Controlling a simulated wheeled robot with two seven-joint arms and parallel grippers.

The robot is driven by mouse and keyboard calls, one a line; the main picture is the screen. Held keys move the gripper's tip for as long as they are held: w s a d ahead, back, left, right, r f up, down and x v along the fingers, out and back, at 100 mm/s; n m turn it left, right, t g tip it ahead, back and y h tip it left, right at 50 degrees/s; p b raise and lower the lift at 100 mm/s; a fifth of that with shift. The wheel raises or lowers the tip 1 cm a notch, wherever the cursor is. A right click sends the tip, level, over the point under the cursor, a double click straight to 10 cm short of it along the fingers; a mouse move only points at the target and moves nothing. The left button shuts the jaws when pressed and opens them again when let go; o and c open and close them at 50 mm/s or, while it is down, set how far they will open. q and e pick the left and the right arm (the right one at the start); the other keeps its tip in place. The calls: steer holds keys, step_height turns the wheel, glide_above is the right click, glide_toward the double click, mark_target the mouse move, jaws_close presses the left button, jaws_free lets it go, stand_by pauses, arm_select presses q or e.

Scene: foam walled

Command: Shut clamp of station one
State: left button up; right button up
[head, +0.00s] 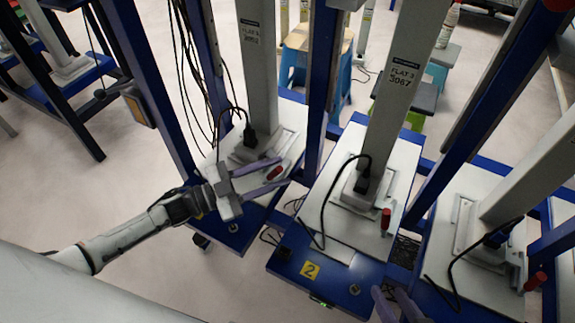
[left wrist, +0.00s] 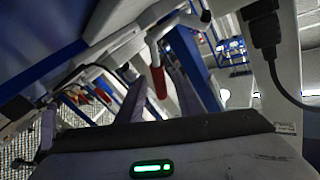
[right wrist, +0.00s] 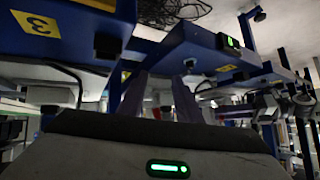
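The red clamp handle (head: 274,173) of the left station, beside station 2, lies tilted at the right of its white base plate (head: 285,115). I take this as station one; no number shows on it. My left gripper (head: 286,171) is open, with one finger on each side of the red handle. The left wrist view also shows the red handle (left wrist: 158,80) between the spread fingers; I cannot tell whether they touch it. My right gripper (head: 394,289) is open and empty at the bottom edge, in front of station 2; its fingers show in the right wrist view (right wrist: 155,85).
Station 2, with a yellow number label (head: 310,269), a red handle (head: 385,220) and a black cable (head: 325,205), stands to the right. A third station with a red handle (head: 535,281) is further right. Blue posts (head: 321,90) rise between stations.

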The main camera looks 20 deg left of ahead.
arm_select(q)
steer(key=v, duration=0.5)
steer(key=shift+s+a, duration=0.25)
steer(key=c, duration=0.3)
steer(key=s+d+m, duration=0.1)
steer(key=s+m, duration=0.1)
steer(key=s+d+m+y+p, duration=0.1)
steer(key=m, duration=0.2)
steer(key=s+d+f+m+g, duration=0.1)
steer(key=s+d+m, duration=0.1)
steer(key=m, duration=0.1)
steer(key=shift+s+f, duration=0.15)
steer(key=shift+s, duration=0.15)
jaws_close()
steer(key=w+d+r+m+t+y, duration=0.1)
steer(key=w+m+y, duration=0.2)
steer(key=w+m, duration=0.3)
steer(key=shift+w+r+m, duration=0.15)
steer(key=shift+w+m, duration=0.1)
steer(key=shift+m, duration=0.85)
